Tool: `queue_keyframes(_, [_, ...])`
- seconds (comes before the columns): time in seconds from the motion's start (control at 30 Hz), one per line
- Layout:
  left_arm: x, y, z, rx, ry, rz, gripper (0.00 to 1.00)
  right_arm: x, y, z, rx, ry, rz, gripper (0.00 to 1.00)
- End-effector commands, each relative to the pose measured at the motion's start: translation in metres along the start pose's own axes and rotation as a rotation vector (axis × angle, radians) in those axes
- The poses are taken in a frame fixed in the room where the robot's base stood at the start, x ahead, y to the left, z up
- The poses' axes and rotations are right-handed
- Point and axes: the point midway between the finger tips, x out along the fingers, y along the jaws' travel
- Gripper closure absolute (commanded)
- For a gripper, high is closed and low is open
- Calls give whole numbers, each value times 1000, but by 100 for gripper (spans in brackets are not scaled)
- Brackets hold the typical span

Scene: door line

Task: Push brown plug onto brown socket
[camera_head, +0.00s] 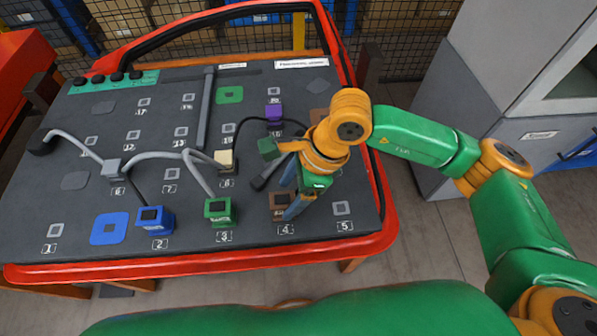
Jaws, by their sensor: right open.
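A brown block (279,203) stands at the place marked 4 near the front of the dark board. I cannot tell from this view whether it is the brown socket alone or has the brown plug in it. My right gripper (291,196) is open, with its blue-grey fingers pointing down at the block. One finger passes in front of the block's right side and hides part of it; contact cannot be told. A flat brown patch (319,115) lies farther back, partly behind my right wrist. My left gripper is not in view.
The red-edged board (75,205) carries a green block (218,211), a blue block (155,219), a purple block (274,113) and a beige block (224,159). Grey and black cables arch between several blocks. Place 5 (342,208), right of the brown block, is clear.

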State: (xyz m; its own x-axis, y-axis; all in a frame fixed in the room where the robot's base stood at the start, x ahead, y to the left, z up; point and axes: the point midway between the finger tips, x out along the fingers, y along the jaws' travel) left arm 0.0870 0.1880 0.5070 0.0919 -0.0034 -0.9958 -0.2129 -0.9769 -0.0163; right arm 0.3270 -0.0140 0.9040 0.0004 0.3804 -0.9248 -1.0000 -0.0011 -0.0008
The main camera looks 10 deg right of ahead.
Motion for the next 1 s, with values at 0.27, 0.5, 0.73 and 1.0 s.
queue_keyframes(0.27, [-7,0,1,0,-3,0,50,33,0,1,1,-2,1,25])
queue_keyframes(0.5, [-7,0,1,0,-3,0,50,34,0,0,1,-2,0,30])
queue_keyframes(0.73, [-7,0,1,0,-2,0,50,34,0,1,2,-3,1,92])
queue_keyframes(1.0, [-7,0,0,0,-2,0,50,34,0,0,2,-3,1,100])
